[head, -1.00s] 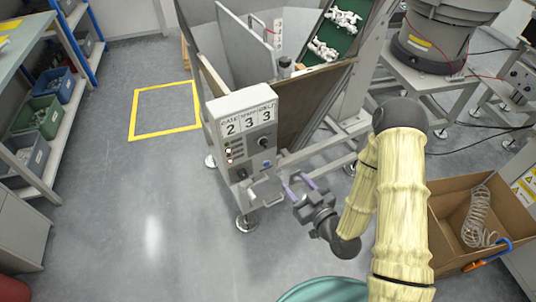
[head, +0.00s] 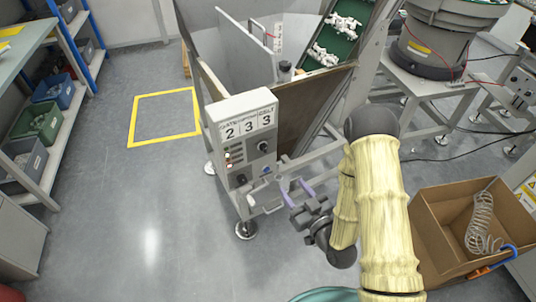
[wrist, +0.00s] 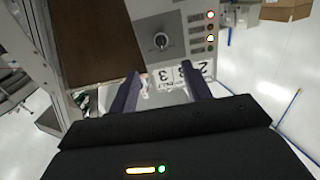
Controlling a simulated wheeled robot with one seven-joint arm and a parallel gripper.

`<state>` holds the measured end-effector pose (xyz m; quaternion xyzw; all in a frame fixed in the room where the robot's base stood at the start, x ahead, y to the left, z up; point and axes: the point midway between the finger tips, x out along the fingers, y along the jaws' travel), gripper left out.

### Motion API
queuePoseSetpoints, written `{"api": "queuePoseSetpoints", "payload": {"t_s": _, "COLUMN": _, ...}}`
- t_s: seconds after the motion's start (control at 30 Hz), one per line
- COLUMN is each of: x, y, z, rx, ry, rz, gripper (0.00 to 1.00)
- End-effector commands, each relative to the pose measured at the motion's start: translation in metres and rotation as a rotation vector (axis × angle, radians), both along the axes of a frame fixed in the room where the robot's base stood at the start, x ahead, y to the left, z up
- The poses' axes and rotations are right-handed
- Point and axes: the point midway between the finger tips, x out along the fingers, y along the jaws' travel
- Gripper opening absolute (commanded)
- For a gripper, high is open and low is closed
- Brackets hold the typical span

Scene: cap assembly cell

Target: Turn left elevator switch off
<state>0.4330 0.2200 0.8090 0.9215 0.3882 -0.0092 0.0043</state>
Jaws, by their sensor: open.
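The grey control box (head: 238,178) stands on the front of the elevator, with the digits 2 3 3 on its top. A column of small lights (head: 229,156) runs down its left side, some lit. A black rotary switch (head: 262,146) is on its right side. In the wrist view, a switch knob (wrist: 161,41) and the lights (wrist: 210,27) appear upside down beyond the fingers. My gripper (head: 294,188) is open and empty, in front of the box's lower right side, apart from the knob. The wrist view also shows its two dark fingers (wrist: 160,92) spread.
The elevator has a green belt (head: 335,45) carrying white parts. A cardboard box (head: 432,245) with a coiled hose stands at right. Shelves with bins (head: 40,122) stand at left. The floor around the yellow square (head: 164,143) is clear.

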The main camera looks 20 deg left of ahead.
Motion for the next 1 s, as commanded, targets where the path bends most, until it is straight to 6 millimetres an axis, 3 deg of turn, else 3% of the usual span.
{"api": "queuePoseSetpoints", "payload": {"t_s": 0.33, "x": 0.011, "y": 0.014, "z": 0.006, "rx": 0.016, "ry": -0.018, "rz": 0.001, "gripper": 0.49}}
{"api": "queuePoseSetpoints", "payload": {"t_s": 1.0, "x": 0.096, "y": 0.098, "z": 0.008, "rx": 0.016, "ry": -0.016, "rz": -0.002, "gripper": 0.49}}
